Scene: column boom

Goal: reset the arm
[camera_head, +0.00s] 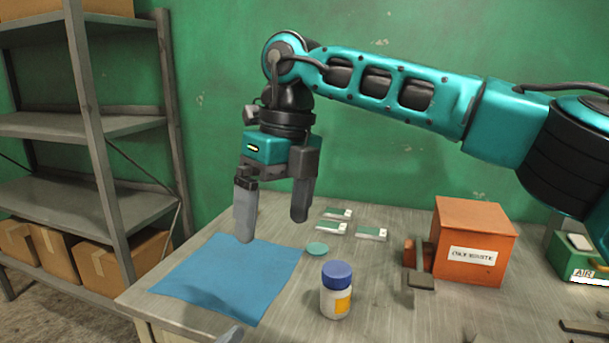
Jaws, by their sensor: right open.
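My right arm comes in from the right. Its teal and black gripper (272,228) points down over the back left of the table. Its two grey fingers are apart with nothing between them. The left finger's tip shows against the far edge of a blue cloth (230,280); I cannot tell whether it touches. My left gripper does not clearly show.
A white bottle with a blue cap (336,290), a green disc (317,249) and several small green-white cards (333,227) are on the table (270,213). An orange box (475,240) stands right, a green box (575,258) beyond. Metal shelves (95,125) stand left.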

